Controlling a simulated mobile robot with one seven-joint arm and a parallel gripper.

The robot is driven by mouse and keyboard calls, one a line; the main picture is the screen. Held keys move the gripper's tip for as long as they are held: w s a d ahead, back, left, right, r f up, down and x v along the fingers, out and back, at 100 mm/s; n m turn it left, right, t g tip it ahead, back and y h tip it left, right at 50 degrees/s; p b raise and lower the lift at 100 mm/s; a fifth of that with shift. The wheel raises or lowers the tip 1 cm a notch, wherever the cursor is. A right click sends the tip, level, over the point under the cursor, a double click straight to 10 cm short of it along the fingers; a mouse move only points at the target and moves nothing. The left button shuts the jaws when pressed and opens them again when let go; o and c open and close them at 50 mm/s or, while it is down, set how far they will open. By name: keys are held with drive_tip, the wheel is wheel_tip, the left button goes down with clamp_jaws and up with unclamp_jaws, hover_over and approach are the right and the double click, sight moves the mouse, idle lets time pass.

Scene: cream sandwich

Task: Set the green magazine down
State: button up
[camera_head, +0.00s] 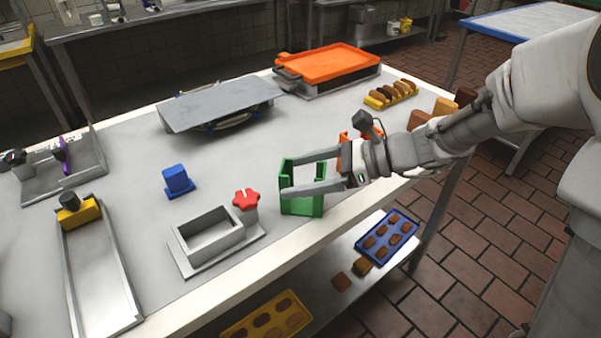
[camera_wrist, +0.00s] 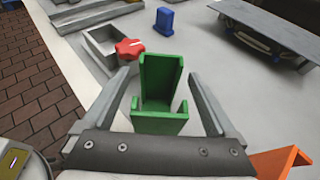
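The green magazine (camera_head: 302,206) is an open-fronted upright holder near the front edge of the metal table, to the right of the red knob. It appears to stand upright on the tabletop. In the wrist view the green magazine (camera_wrist: 160,124) is between my two fingers, with a narrow gap visible on each side. My gripper (camera_head: 289,178) is open around it, one finger on either side; the gripper also shows in the wrist view (camera_wrist: 158,73). The magazine's underside is hidden.
A metal box with a red knob (camera_head: 246,200) is close on the left. A blue block (camera_head: 177,181) is farther left. An orange holder (camera_head: 345,153) stands behind my gripper. A metal plate (camera_head: 222,104) and an orange tray (camera_head: 327,62) are at the back.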

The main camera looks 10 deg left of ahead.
drive_tip(key=shift+r, duration=0.15)
drive_tip(key=shift+d+r, duration=0.25)
drive_tip(key=s+p+v, duration=0.1)
drive_tip(key=p+v, duration=0.2)
drive_tip(key=v, duration=0.8)
drive_tip(key=s+d+r+n+t+h, duration=0.3)
drive_tip(key=s+d+n+t+h, duration=0.4)
drive_tip(key=s+d+n+h, duration=0.85)
wheel_tip(320, 180, up, 14)
drive_tip(key=w+a+n+y+p, duration=0.1)
drive_tip(key=w+a+y+p, duration=0.1)
drive_tip(key=p, duration=1.2)
drive_tip(key=shift+n, duration=0.35)
